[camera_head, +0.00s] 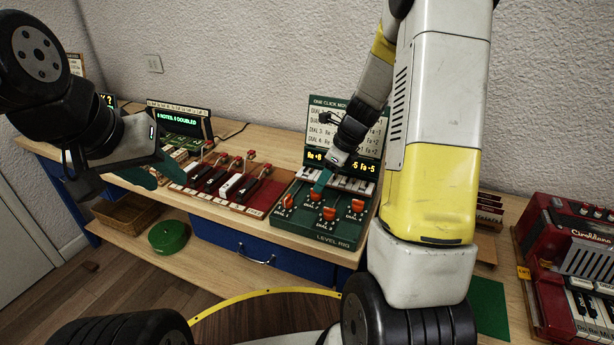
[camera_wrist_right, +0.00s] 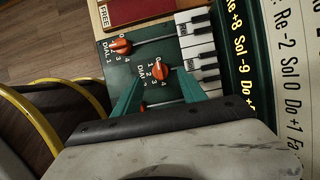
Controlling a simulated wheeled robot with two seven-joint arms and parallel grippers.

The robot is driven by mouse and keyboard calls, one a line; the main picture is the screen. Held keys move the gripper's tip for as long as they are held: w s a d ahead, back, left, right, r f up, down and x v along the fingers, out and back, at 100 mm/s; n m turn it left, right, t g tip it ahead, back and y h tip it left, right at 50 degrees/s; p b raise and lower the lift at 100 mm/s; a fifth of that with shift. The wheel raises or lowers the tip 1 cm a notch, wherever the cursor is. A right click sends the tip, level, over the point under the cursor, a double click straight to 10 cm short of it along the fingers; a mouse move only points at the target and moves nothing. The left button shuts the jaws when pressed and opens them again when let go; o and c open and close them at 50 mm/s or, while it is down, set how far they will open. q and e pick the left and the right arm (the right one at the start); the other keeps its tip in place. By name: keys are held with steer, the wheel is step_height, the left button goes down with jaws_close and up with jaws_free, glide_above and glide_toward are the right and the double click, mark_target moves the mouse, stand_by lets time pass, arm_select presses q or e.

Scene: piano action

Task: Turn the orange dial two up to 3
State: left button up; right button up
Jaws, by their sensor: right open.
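The green level rig (camera_head: 283,230) carries several orange dials. Dial two (camera_head: 315,193) is in the upper row, and its orange knob (camera_wrist_right: 162,66) lies between my right fingertips in the right wrist view. Numbers 1 to 4 surround it; I cannot tell surely which its pointer faces. My right gripper (camera_head: 321,182) is open over this dial and also shows in the right wrist view (camera_wrist_right: 160,78). I cannot tell whether its fingers touch the knob. My left gripper (camera_head: 155,173) is open and empty, above the left part of the bench.
Dial one (camera_head: 288,201) (camera_wrist_right: 121,46), dial three (camera_head: 329,213) and dial four (camera_head: 357,205) are close by. A text board (camera_head: 325,104) stands behind the rig. Red lever modules (camera_head: 232,184) lie left of it, and a red accordion (camera_head: 575,260) stands right.

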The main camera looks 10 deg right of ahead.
steer(key=shift+x, duration=2.25)
jaws_close()
